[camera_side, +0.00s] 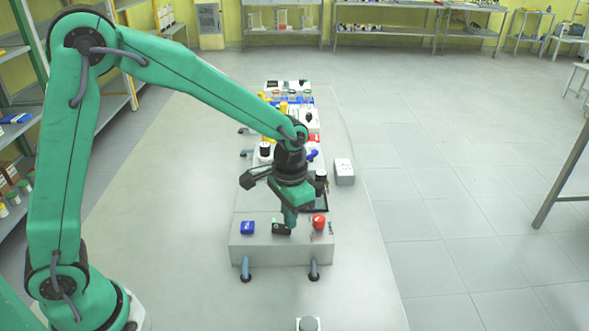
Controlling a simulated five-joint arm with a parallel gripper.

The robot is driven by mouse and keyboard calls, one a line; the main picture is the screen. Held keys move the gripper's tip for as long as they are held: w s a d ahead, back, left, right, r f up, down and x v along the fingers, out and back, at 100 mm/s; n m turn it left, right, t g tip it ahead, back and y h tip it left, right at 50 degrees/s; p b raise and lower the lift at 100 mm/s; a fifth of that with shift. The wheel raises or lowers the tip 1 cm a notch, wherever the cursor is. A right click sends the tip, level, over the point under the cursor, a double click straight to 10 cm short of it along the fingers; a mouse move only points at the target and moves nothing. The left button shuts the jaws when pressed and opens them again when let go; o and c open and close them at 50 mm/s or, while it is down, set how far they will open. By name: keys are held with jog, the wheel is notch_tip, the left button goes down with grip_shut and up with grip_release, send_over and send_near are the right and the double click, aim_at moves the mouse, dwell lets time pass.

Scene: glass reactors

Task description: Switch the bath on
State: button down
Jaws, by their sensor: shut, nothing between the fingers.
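A long grey unit stands on the pale bench, and its near end is a grey box (258,250) with controls on top. On that box are a blue part (247,228) at the left, a small black switch with a green patch (281,229) in the middle, and a red knob (319,221) at the right. I cannot tell the switch's position or which part is the bath. My gripper (289,224) points down, shut and empty, just above or at the switch; I cannot tell whether it touches. It hides part of the box top behind it.
Two hose ends (246,270) stick out from the box's front. Several vessels and coloured parts stand behind my gripper along the unit. A small grey box (344,171) stands to the right. The bench (190,230) is clear at the left.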

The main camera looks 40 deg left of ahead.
notch_tip(320, 180, up, 7)
jog(key=shift+f, duration=0.15)
dwell(0.9)
jog(key=s+a+r+n+t, duration=0.1)
jog(key=s+a+r, duration=0.3)
jog(key=s, duration=0.5)
jog(key=s+a+r+n+t, duration=0.2)
jog(key=s+a+r+t, duration=0.2)
jog(key=s, duration=0.5)
jog(key=shift+a+r+t, duration=0.3)
jog(key=shift+a+r, duration=0.15)
jog(key=shift+a, duration=0.7)
